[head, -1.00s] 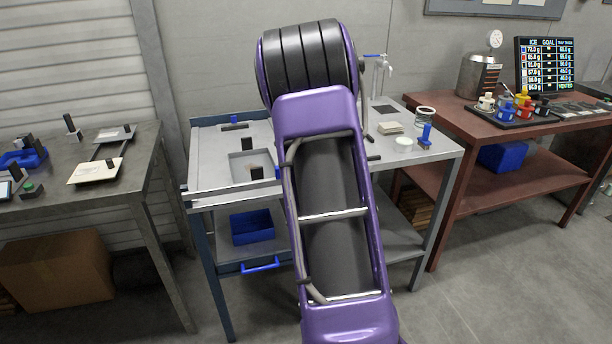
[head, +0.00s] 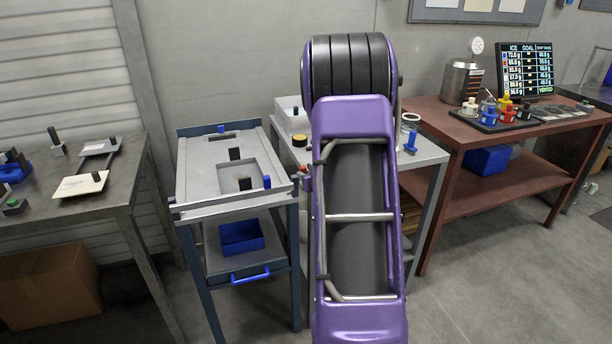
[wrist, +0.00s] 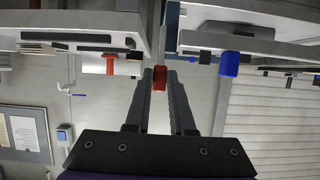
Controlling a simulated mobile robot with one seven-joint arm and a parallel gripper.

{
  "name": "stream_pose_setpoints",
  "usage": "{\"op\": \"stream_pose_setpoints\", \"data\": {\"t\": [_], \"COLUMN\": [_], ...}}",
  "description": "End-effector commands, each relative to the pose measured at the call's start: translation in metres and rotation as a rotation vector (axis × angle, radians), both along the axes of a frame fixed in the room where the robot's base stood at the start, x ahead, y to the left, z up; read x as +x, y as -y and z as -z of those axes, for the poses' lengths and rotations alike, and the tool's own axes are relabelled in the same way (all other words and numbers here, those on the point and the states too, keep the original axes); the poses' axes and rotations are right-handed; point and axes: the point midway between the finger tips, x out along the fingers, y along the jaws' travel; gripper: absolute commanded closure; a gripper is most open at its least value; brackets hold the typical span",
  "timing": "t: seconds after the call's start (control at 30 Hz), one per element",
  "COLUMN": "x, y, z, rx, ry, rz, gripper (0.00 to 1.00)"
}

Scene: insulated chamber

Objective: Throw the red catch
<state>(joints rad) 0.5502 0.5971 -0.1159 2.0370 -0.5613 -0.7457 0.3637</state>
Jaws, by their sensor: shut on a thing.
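The red catch (wrist: 160,79) is a small red piece in the middle of the wrist view. My gripper (wrist: 160,73) has its two dark fingers shut on it, one on each side. In the head view my purple arm hides the gripper. A small red piece (head: 306,172) shows at the arm's left edge, between the blue-framed trolley (head: 187,165) and the grey table (head: 432,153); I cannot tell if it is the same catch.
Another red handle (wrist: 110,64) is left of my fingers in the wrist view, and a blue knob (wrist: 229,64) is on the right. A white box (head: 291,118) stands on the grey table. A red-brown bench (head: 440,108) is at right. Grey floor is open at lower right.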

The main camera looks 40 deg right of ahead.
Motion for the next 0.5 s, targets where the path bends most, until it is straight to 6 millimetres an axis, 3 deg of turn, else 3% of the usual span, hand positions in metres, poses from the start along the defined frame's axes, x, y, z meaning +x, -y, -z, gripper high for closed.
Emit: {"op": "stream_pose_setpoints", "data": {"t": [0.13, 0.17, 0.3, 0.5], "x": [0.0001, 0.0001, 0.0, -0.0001], "y": [0.0004, 0.0004, 0.0004, 0.0003], "z": [-0.0001, -0.0001, 0.0, 0.0], "rx": [0.001, 0.001, 0.001, 0.0], "ry": [0.001, 0.001, 0.001, 0.001], "rz": [0.002, 0.002, 0.002, 0.001], "gripper": [1.0, 0.75, 0.49, 0.47]}}
